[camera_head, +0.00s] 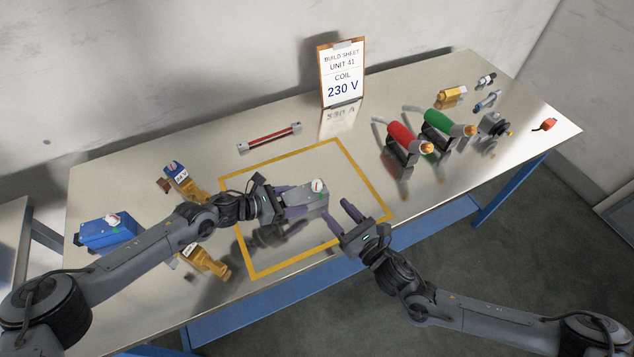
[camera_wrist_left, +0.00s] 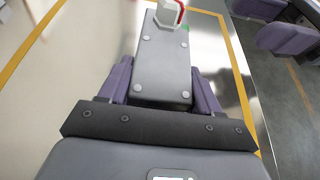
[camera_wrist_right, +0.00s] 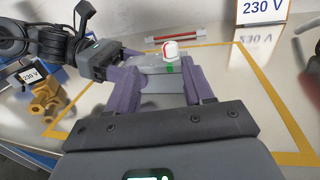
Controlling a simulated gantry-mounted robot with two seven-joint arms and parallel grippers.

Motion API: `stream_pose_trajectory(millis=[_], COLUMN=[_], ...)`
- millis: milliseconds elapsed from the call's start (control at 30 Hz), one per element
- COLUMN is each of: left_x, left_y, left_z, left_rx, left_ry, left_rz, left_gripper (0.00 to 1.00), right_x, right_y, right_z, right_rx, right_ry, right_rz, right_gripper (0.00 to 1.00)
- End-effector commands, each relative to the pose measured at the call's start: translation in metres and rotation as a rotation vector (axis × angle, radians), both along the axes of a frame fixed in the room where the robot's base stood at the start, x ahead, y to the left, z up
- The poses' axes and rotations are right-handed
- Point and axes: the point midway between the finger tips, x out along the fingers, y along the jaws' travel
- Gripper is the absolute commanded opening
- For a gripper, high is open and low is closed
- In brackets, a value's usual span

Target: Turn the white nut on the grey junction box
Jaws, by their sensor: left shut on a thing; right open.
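The grey junction box (camera_head: 308,198) is within the yellow-outlined area in the head view. The box also fills the middle of the left wrist view (camera_wrist_left: 162,68). The white nut (camera_head: 318,186), with a red mark, is on top near the box's right end. It shows in the right wrist view (camera_wrist_right: 170,48). My left gripper (camera_head: 295,201) is shut on the box, a finger on each side. My right gripper (camera_head: 341,218) is open and empty, in front and to the right of the box. Its fingers point toward the nut without visible contact.
A blue box (camera_head: 108,232) and brass valves (camera_head: 205,262) are at the left. A red-and-grey bar (camera_head: 269,138) lies behind. Red (camera_head: 402,138) and green (camera_head: 436,122) handled tools stand to the right. A build sheet (camera_head: 342,76) stands at the back. Table before the sheet is clear.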

Motion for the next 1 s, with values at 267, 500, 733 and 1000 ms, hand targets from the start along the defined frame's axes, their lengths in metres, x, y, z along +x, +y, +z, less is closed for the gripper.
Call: stream_pose_trajectory(millis=[267, 500, 733, 1000], left_x=[0.0, 0.0, 0.0, 0.0], left_y=[0.0, 0.0, 0.0, 0.0], left_z=[0.0, 0.0, 0.0, 0.0], left_rx=[-0.001, -0.001, -0.001, -0.001], left_ry=[0.0, 0.0, 0.0, 0.0], left_rz=[0.0, 0.0, 0.0, 0.0], left_gripper=[0.25, 0.25, 0.25, 0.25], right_x=[0.018, 0.052, 0.082, 0.1], right_y=[-0.004, 0.018, 0.037, 0.047], right_z=[-0.007, -0.006, -0.007, -0.007], right_rx=[-0.022, -0.021, -0.022, -0.021], right_ry=[0.006, 0.004, 0.006, 0.008], right_rz=[-0.015, -0.016, -0.016, -0.017], right_gripper=[0.52, 0.52, 0.52, 0.52])
